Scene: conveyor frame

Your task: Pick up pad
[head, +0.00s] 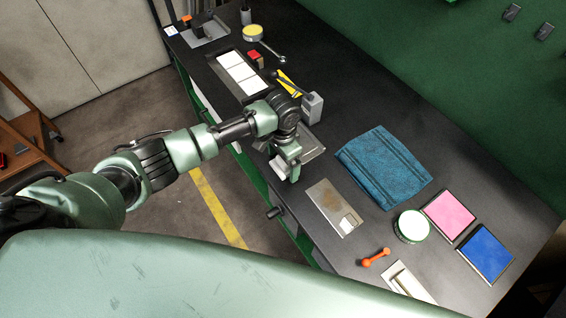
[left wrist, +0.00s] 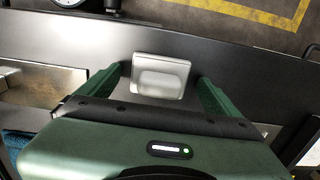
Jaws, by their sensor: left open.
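My left gripper (head: 285,170) reaches down over the front edge of the dark bench in the head view. In the left wrist view the left gripper (left wrist: 157,88) is open, with its green fingers apart. A pale grey block (left wrist: 160,77) with a rounded recessed face lies between and just beyond the fingers, with gaps at both sides; it may be the pad. In the head view it is mostly hidden by the gripper. A pink pad-like square (head: 450,214) and a blue one (head: 485,253) lie in dark frames at the bench's right end. My right gripper is out of view.
A metal plate (head: 325,198), a blue towel (head: 385,168), a round tin (head: 412,227) and an orange dumbbell-shaped piece (head: 375,257) lie right of the gripper. A tray of white tiles (head: 240,73) lies behind. Bare bench shows between the towel and the back wall.

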